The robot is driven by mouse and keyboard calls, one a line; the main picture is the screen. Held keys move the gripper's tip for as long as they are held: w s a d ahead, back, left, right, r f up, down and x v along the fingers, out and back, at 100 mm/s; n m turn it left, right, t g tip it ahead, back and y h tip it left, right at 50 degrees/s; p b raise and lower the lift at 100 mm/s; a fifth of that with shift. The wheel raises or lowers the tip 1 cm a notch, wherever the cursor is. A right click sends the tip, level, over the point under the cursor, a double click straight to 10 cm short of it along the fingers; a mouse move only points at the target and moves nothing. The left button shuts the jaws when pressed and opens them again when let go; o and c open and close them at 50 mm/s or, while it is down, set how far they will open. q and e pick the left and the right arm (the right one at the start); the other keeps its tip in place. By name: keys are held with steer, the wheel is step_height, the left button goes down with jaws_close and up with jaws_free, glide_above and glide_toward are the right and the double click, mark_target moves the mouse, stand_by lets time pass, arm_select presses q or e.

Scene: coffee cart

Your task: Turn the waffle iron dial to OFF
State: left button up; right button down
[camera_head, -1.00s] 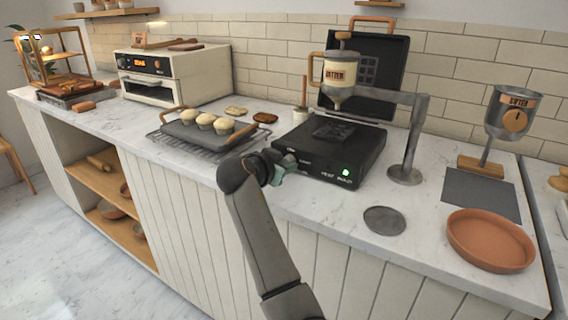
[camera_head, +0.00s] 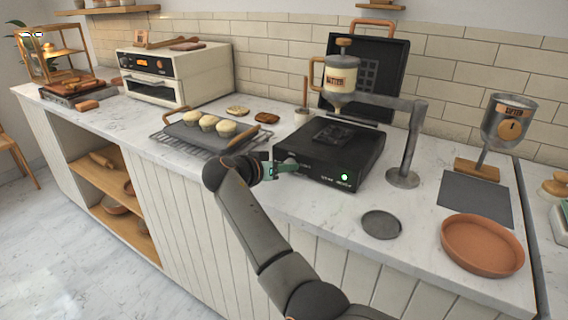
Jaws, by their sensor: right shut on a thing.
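The black waffle iron (camera_head: 350,152) stands on the marble counter with its lid (camera_head: 372,75) open upright at the back. A green light (camera_head: 344,177) glows on its front panel. Small white markings show on the panel but are too small to read. My right gripper (camera_head: 284,168) is at the left part of the front panel, shut on the dial (camera_head: 291,163), which it mostly hides. The dial's pointing direction cannot be told. My left gripper is not in view.
A batter dispenser (camera_head: 341,76) hangs over the iron from a grey stand (camera_head: 404,178). A muffin tray (camera_head: 205,136) on a rack stands left of my gripper. A grey disc (camera_head: 381,224) and a terracotta dish (camera_head: 482,244) lie at the right.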

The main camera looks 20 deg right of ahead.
steer(key=shift+w+r+n, duration=0.1)
steer(key=shift+n, duration=0.3)
stand_by(0.3)
steer(key=c, duration=0.5)
jaws_free()
steer(key=shift+c, duration=0.2)
steer(key=shift+a, duration=0.1)
steer(key=v, duration=1.2)
steer(key=shift+a, duration=0.3)
